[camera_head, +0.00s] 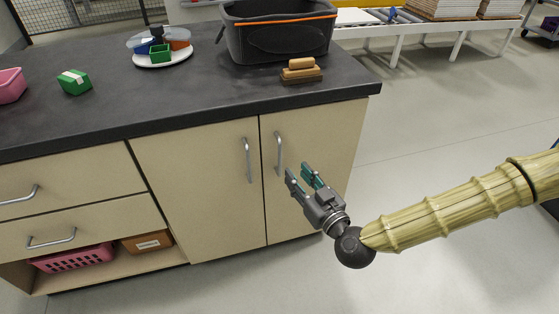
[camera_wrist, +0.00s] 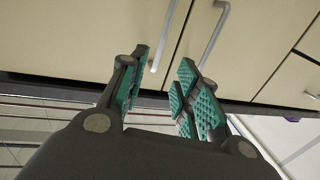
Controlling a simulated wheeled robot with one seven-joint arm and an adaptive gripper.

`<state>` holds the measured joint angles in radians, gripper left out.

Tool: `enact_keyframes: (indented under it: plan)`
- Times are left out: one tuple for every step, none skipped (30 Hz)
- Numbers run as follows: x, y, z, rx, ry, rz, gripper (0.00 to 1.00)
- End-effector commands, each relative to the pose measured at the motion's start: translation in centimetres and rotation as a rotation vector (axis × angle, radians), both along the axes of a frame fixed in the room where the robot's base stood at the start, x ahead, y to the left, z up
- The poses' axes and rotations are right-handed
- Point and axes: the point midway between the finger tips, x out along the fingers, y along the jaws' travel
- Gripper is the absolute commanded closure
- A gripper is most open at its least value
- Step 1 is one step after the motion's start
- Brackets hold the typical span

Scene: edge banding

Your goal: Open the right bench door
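The right bench door (camera_head: 310,165) is a pale wood panel and looks shut, flush with the left door (camera_head: 200,190). Its upright metal bar handle (camera_head: 279,153) is near its left edge. My gripper (camera_head: 298,171) is open in front of this door, a little right of and below the handle. In the wrist view, which looks upside down, the right door's handle (camera_wrist: 164,38) shows between and beyond the green-padded fingers (camera_wrist: 160,85). The left door's handle (camera_wrist: 214,35) is to its right there. I see no contact with either handle.
The dark countertop (camera_head: 200,105) overhangs the doors. On it are a black bin (camera_head: 280,35), a wooden block (camera_head: 301,71) near the edge and a round organiser (camera_head: 160,50). Drawers (camera_head: 70,185) are at left. The floor (camera_head: 450,130) to the right is clear.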

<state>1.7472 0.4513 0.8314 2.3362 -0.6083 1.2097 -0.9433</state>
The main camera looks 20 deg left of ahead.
Motion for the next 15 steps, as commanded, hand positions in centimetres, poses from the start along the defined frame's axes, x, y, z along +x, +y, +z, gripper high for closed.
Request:
enact_keyframes:
  plan:
    - [0.2,0.1,0.1,0.004,-0.011,-0.002,0.68]
    - [0.3,0.2,0.2,0.004,-0.014,-0.003,0.68]
    - [0.5,0.3,0.3,0.005,-0.018,-0.004,0.68]
    - [0.7,0.5,0.4,0.004,-0.018,-0.004,0.68]
    - [0.8,0.6,0.4,0.004,-0.018,-0.004,0.68]
    - [1.1,0.9,0.3,0.004,-0.018,-0.003,0.68]
    - [1.4,1.2,0.3,0.004,-0.017,-0.003,0.68]
    - [1.7,1.5,0.3,0.005,-0.018,-0.003,0.68]
    - [2.1,1.9,0.3,0.006,-0.017,-0.004,0.68]
    - [2.4,2.3,0.3,0.005,-0.016,-0.004,0.68]
    - [2.8,2.6,0.2,0.005,-0.016,-0.004,0.68]
    - [3.3,3.1,0.2,0.005,-0.016,-0.003,0.68]
    - [3.6,3.5,0.2,0.005,-0.016,-0.002,0.68]
    - [3.9,3.8,0.2,0.005,-0.015,-0.003,0.68]
    - [4.4,4.3,0.2,0.005,-0.015,-0.004,0.68]
